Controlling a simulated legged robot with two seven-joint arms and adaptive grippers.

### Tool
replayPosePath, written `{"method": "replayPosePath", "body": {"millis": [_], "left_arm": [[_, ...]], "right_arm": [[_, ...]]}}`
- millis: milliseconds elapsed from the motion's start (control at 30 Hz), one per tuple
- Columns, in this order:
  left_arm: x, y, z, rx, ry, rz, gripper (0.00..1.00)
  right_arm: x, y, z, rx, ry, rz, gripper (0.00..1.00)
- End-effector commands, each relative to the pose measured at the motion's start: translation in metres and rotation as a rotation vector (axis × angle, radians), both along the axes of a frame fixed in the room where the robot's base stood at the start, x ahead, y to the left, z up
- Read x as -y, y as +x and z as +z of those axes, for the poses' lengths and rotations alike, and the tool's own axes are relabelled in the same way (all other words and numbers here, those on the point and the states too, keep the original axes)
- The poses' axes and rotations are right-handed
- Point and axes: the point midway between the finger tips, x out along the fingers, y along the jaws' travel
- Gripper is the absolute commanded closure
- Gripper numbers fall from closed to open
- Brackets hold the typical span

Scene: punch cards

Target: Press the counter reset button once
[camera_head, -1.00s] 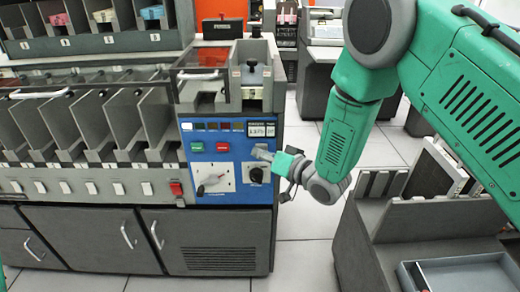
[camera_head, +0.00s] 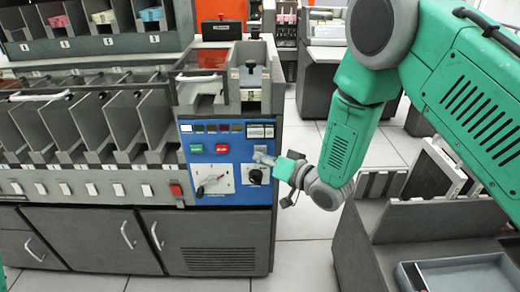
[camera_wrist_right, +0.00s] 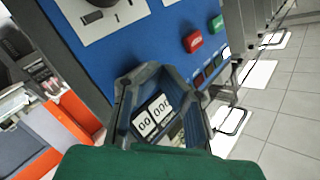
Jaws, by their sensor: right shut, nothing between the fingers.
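In the right wrist view the closed fingertips (camera_wrist_right: 155,70) lie over the blue face. The reset button cannot be made out separately; the fingers cover that spot, and whether they touch it cannot be told. My left gripper is out of view.
A green button (camera_head: 197,148) and a red button (camera_head: 222,148) are left of the gripper. A dial with a pointer (camera_head: 212,181) and a black knob (camera_head: 256,176) are below. A grey desk with a tray (camera_head: 460,272) stands at the right.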

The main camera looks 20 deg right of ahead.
Motion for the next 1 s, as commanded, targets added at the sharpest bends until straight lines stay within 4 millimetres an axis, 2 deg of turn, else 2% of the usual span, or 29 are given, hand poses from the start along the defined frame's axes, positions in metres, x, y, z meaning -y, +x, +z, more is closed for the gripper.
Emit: {"method": "replayPosePath", "body": {"millis": [367, 800, 1000], "left_arm": [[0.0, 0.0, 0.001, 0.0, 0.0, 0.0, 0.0], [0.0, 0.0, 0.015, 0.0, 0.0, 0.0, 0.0], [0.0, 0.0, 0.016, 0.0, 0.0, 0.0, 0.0]], "right_arm": [[-0.001, -0.004, 0.0, -0.001, 0.001, 0.0, 1.0], [-0.012, -0.043, 0.0, -0.003, 0.001, 0.0, 1.0], [-0.014, -0.05, 0.0, -0.002, 0.0, 0.0, 1.0]]}}
